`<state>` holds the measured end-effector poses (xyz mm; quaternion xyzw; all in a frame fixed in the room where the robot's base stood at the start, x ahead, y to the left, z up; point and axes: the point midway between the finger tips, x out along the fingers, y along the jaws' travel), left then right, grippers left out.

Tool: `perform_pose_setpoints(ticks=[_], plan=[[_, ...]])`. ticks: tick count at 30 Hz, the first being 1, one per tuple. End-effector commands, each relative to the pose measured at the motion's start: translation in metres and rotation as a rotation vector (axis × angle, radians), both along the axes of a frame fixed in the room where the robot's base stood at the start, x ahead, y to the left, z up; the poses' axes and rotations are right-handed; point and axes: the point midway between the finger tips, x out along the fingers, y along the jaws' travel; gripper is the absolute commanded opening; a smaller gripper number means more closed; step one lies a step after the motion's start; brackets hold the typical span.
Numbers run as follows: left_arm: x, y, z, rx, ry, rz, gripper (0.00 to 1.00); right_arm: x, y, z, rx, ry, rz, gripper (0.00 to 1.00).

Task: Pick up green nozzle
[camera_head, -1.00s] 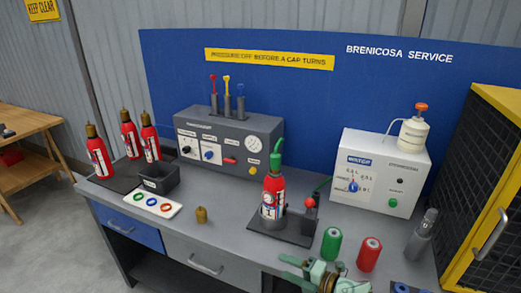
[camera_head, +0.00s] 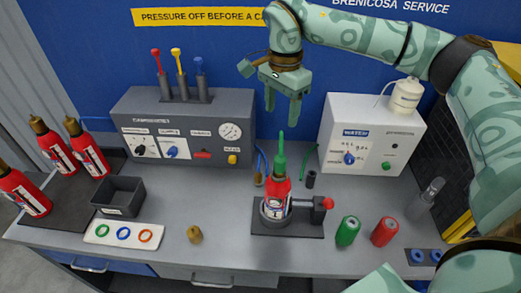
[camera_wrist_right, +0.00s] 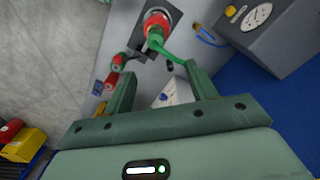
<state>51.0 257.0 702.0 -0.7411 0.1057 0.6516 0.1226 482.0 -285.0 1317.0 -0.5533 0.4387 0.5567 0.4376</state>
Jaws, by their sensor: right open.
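The green nozzle (camera_head: 281,152) stands upright on top of a red extinguisher (camera_head: 275,194), which sits in a dark clamp stand (camera_head: 288,229) on the bench. My right gripper (camera_head: 282,113) is open and empty, pointing down above the nozzle, with a gap between them in the head view. In the right wrist view the green nozzle (camera_wrist_right: 172,52) shows beyond the fingertips, nearer the right-hand finger, with the extinguisher's red top (camera_wrist_right: 157,27) beside it. The right gripper's fingers (camera_wrist_right: 159,74) are spread there. My left gripper is not in view.
A grey control box (camera_head: 185,125) with levers stands behind left, and a white water box (camera_head: 372,135) behind right. A brass fitting (camera_head: 194,234) stands left; the bench front between is clear.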

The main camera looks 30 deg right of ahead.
Motion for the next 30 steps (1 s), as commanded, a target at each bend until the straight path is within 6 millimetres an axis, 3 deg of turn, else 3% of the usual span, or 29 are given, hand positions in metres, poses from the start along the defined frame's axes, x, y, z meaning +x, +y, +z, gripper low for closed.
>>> perform_pose_setpoints(ticks=[7, 12, 20, 27, 30], plan=[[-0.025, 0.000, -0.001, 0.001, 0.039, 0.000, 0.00, -0.002, -0.001, -0.054, -0.006, 0.007, 0.003, 0.57], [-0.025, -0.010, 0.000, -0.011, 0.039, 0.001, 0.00, -0.002, 0.000, -0.090, -0.004, 0.004, 0.002, 0.57], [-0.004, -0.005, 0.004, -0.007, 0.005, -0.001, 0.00, -0.004, 0.000, -0.114, -0.003, 0.003, 0.001, 0.57], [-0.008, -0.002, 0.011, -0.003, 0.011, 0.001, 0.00, -0.010, 0.000, -0.152, -0.003, 0.002, 0.001, 0.57], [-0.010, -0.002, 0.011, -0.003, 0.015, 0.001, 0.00, -0.010, 0.001, -0.159, -0.002, 0.001, 0.001, 0.57]])
